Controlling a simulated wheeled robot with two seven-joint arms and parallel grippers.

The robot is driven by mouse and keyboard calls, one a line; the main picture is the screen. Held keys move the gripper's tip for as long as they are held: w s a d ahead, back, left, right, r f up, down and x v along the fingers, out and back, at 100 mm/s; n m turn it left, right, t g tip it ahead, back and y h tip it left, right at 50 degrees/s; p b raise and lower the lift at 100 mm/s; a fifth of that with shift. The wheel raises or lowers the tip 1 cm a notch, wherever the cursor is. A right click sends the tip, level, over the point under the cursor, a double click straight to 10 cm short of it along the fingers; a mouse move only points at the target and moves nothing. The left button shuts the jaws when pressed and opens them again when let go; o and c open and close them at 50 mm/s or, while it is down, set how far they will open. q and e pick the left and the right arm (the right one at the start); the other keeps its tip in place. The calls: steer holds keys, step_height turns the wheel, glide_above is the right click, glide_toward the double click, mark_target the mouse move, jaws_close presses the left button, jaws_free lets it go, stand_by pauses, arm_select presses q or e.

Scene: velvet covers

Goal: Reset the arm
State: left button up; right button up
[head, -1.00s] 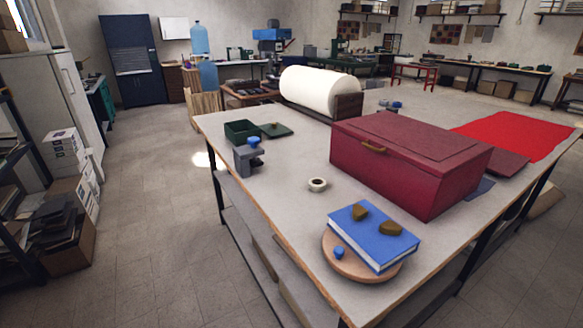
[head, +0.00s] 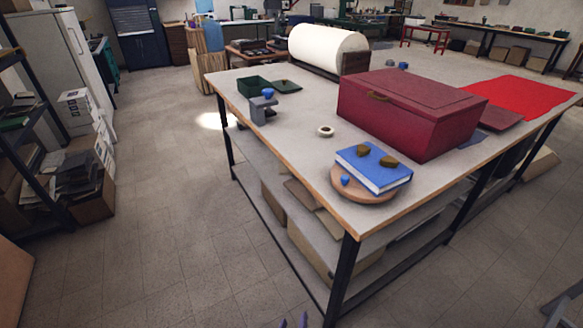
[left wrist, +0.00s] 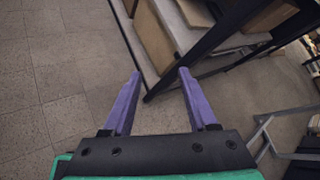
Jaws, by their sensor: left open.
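My left gripper (left wrist: 158,100) shows in the left wrist view with its two purple fingers spread apart and nothing between them. It is low, above the floor, near the table's leg and lower shelf. In the head view only the tips of the left gripper (head: 293,321) show at the bottom edge, in front of the table's near corner. My right gripper is not in view.
The table (head: 300,165) holds a red chest (head: 405,112), a blue book (head: 372,168) on a round wooden board (head: 350,190), a tape roll (head: 325,131), a green box (head: 254,86) and a white roll (head: 328,48). Open floor (head: 150,230) lies left of it.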

arm_select(q)
steer(key=s+a+f+n+g+y, duration=0.1)
steer(key=s+a+f+n+g, duration=0.15)
steer(key=a+f+n, duration=0.6)
steer(key=s+a+f+n+g+y, duration=0.1)
steer(key=s+a+f+n+g, duration=0.3)
steer(key=f, duration=0.7)
steer(key=s+a+f+n+g, duration=0.2)
steer(key=s+a+f+n, duration=0.3)
steer(key=s+n, duration=0.3)
steer(key=s+a+f+n+g, duration=0.2)
steer(key=s+a+f+n, duration=0.4)
steer(key=s+a+n, duration=0.2)
steer(key=shift+s+a+f+n, duration=0.3)
steer(key=shift+s+n, duration=0.15)
steer(key=shift+s, duration=0.2)
